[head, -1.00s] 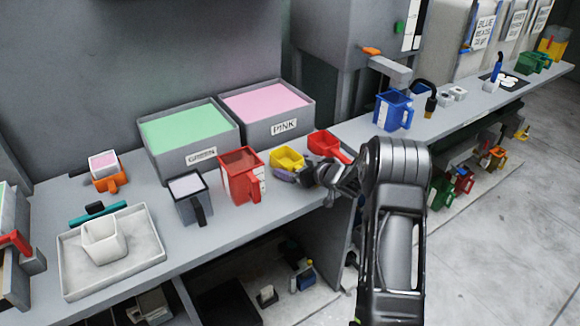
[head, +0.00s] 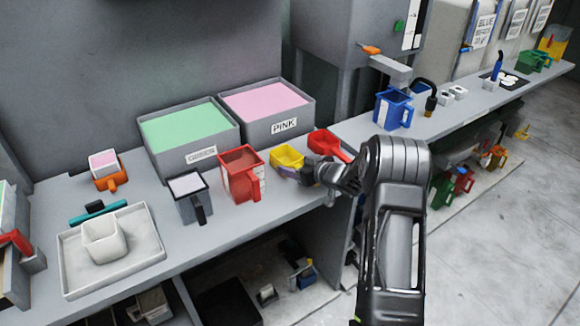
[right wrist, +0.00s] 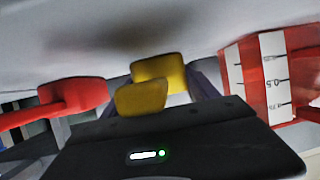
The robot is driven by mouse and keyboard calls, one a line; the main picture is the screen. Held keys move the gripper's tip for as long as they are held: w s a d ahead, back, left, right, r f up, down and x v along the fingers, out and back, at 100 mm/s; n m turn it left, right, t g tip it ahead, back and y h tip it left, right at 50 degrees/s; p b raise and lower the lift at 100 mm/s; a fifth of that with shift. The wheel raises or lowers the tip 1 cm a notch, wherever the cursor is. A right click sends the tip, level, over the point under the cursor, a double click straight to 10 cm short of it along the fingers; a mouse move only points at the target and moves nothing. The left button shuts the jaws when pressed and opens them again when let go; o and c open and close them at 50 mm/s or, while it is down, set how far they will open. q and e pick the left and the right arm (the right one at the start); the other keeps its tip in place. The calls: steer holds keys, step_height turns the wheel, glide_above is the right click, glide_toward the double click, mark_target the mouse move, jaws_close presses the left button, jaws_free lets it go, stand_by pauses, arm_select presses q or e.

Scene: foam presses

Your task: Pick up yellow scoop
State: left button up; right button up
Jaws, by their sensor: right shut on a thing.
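The yellow scoop (head: 286,156) is on the grey bench in the head view, between a red jug (head: 242,175) and a red scoop (head: 325,142). My right gripper (head: 292,172) reaches it from the right and is shut on it. In the right wrist view, the yellow scoop (right wrist: 158,70) shows beyond my dark gripper body, with its yellow end between the fingers. I cannot tell whether the scoop is clear of the bench. My left gripper is not in view.
The red scoop (right wrist: 75,95) and the red measuring jug (right wrist: 268,75) stand close on either side in the right wrist view. Bins of green (head: 190,128) and pink (head: 264,100) material stand behind. A blue jug (head: 394,108) is farther right. A white tray (head: 140,262) is at left.

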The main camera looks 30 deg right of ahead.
steer(key=c, duration=0.6)
step_height(320, 180, up, 10)
steer(key=shift+r, duration=0.1)
stand_by(0.3)
stand_by(0.8)
